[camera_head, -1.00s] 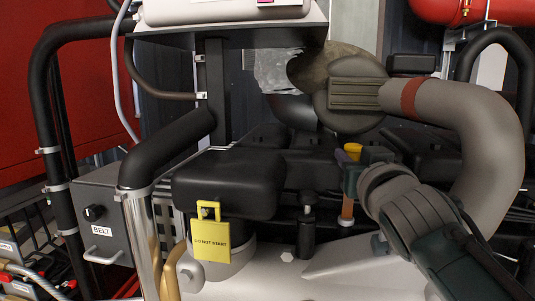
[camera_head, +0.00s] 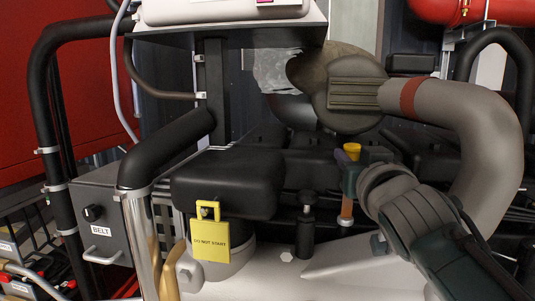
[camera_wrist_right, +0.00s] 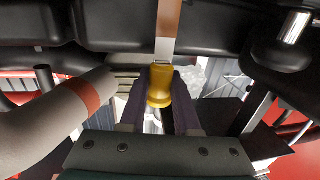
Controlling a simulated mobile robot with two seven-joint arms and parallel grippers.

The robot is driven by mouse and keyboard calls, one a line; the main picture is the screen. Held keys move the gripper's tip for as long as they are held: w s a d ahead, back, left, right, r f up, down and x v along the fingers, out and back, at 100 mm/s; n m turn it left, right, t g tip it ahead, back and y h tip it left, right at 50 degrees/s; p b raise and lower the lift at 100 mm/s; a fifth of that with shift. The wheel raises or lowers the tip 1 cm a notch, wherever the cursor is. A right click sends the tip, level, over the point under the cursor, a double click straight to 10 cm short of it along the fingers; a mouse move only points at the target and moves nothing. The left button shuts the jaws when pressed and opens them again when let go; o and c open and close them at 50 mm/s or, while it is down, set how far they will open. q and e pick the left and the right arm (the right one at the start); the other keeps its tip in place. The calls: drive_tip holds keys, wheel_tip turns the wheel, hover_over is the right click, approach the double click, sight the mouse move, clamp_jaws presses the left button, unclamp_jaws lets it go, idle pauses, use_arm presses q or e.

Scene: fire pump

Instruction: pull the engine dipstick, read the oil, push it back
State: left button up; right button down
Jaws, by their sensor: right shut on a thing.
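My left gripper is not in view.
A yellow "DO NOT START" tag (camera_head: 210,240) hangs in front of a black engine cover (camera_head: 228,182). A grey pipe with a red band (camera_head: 480,130) curves close on the right. A grey BELT box (camera_head: 103,215) stands at left. The engine top is crowded around the gripper.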

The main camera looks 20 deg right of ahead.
sight(348, 204)
drive_tip(key=shift+f, duration=0.1)
wheel_tip(348, 204, down, 8)
drive_tip(key=b, duration=0.8)
drive_tip(key=shift+f, duration=0.25)
drive_tip(key=shift+f+b, duration=0.2)
drive_tip(key=shift+b, duration=0.1)
drive_tip(key=shift+f, duration=0.15)
drive_tip(key=c, duration=1)
unclamp_jaws()
drive_tip(key=o, duration=0.4)
drive_tip(key=shift+r, duration=0.2)
drive_tip(key=shift+r, duration=0.1)
